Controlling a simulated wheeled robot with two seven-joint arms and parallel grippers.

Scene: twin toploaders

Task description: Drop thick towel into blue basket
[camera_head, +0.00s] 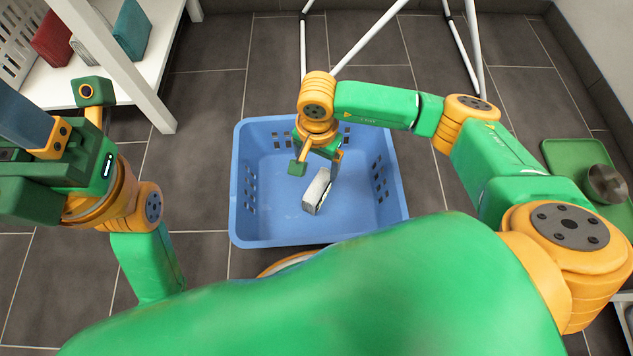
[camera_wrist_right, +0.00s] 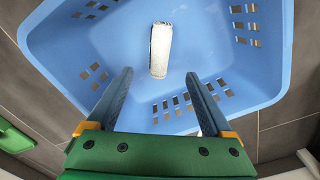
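The blue basket (camera_head: 260,225) stands on the tiled floor in the middle of the head view. A folded white towel with a darker grey side (camera_head: 317,190) is inside it, and appears to lie on the basket floor. My right gripper (camera_head: 322,165) is over the basket, pointing down. In the right wrist view, the right gripper's fingers (camera_wrist_right: 158,76) are wide apart with nothing between them, and the towel (camera_wrist_right: 160,50) shows beyond the tips. My left gripper (camera_head: 28,125) is at the left edge, away from the basket. Its fingertips are partly cut off.
White rack legs (camera_head: 370,38) stand behind the blue basket. A green tray-like surface (camera_head: 575,153) with a round metal object (camera_head: 606,184) is at the right.

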